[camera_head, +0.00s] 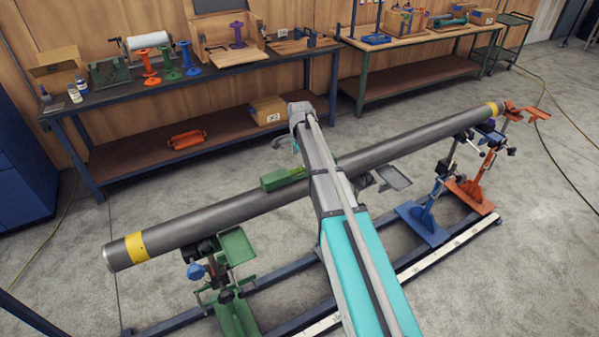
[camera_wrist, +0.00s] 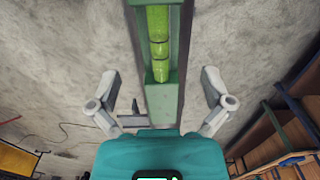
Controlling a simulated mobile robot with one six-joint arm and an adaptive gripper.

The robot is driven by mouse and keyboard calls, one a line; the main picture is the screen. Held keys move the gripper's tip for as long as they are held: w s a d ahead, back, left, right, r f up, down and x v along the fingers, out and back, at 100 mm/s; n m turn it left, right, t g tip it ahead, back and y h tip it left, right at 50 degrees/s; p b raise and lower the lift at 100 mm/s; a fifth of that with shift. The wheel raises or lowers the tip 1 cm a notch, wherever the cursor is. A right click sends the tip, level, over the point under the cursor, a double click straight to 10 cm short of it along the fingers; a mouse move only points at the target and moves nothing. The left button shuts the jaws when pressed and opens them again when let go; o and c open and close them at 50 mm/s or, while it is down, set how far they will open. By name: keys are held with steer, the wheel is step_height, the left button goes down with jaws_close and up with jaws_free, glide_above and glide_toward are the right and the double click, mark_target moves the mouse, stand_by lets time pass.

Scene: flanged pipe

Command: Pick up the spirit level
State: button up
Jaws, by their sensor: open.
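The spirit level (camera_head: 283,179) is a short green bar lying along the top of the long grey pipe (camera_head: 190,232), left of my arm in the head view. In the wrist view a green bar with bright lime parts, which looks like the level (camera_wrist: 158,50), runs upright down the upper middle. My gripper (camera_wrist: 160,98) is open, with one pale finger on each side of the bar's line. No contact shows between fingers and bar. The teal wrist housing hides the bottom of that view, and my arm hides part of the pipe in the head view.
A green stand (camera_head: 238,310) supports the pipe at left; blue (camera_head: 425,222) and orange (camera_head: 468,194) stands are at right. A workbench (camera_head: 190,85) with several tools stands behind, with a second bench (camera_head: 440,38) farther right. Open concrete floor lies around the rails.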

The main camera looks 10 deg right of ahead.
mark_target(300, 167)
steer(key=shift+f, duration=0.15)
steer(key=shift+f+b, duration=2.5)
steer(key=shift+b, duration=0.15)
steer(key=c, duration=1.3)
steer(key=shift+r+p, duration=0.25)
steer(key=shift+p, duration=0.05)
step_height(300, 167, up, 2)
steer(key=shift+r+p, duration=0.1)
steer(key=shift+p, duration=0.95)
steer(key=s+d+r+p, duration=0.2)
steer(key=s+r+p, duration=0.8)
steer(key=s, duration=0.3)
steer(key=shift+s+d+r, duration=0.2)
steer(key=shift+s+d, duration=0.05)
steer(key=shift+s, duration=0.15)
